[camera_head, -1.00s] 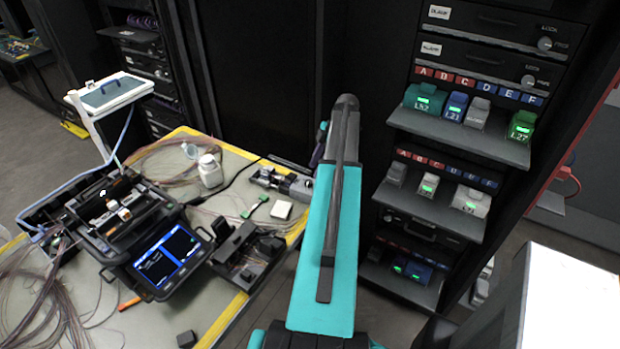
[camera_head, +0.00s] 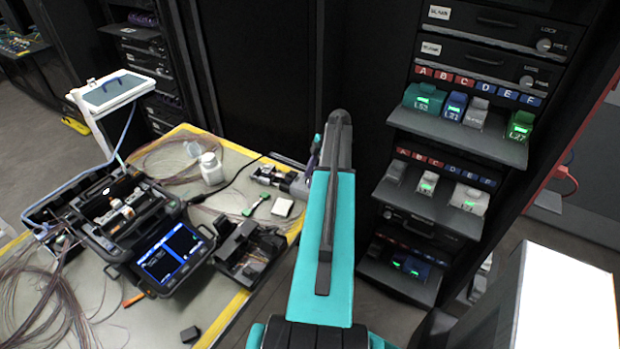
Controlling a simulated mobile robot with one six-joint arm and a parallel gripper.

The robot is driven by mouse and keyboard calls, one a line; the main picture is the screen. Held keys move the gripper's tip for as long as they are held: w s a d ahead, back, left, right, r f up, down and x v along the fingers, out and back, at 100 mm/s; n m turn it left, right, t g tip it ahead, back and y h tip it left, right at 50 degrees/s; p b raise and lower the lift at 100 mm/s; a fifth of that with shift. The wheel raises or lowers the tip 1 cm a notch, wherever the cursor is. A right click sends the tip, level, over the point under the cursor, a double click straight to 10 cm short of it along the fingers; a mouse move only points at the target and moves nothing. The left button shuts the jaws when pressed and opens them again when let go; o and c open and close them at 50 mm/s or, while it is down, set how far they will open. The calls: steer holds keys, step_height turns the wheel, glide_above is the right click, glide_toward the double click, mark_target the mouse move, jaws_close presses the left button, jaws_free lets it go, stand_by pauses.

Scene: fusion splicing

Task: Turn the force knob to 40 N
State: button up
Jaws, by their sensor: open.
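My teal arm (camera_head: 335,240) reaches up the middle of the picture to a dark wrist joint (camera_head: 339,125) beside the table's right edge. A small purple and teal part shows just left of the wrist. I cannot make out my gripper's fingertips; the arm hides that area. A small grey and black device (camera_head: 268,176) sits at the table's far right edge, left of my arm, and its right end runs up close to the arm. I cannot pick out the force knob or read any force scale at this size.
A fusion splicer (camera_head: 150,235) with a lit blue screen stands on the table (camera_head: 215,290). A white bottle (camera_head: 211,168), black holder (camera_head: 245,250) and loose fibres lie around it. A rack with shelves (camera_head: 470,140) of coloured modules stands right of my arm.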

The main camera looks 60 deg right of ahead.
jaws_close()
steer(key=shift+a, duration=0.45)
steer(key=shift+d+f, duration=0.1)
steer(key=shift+d, duration=0.15)
steer(key=shift+s, duration=0.1)
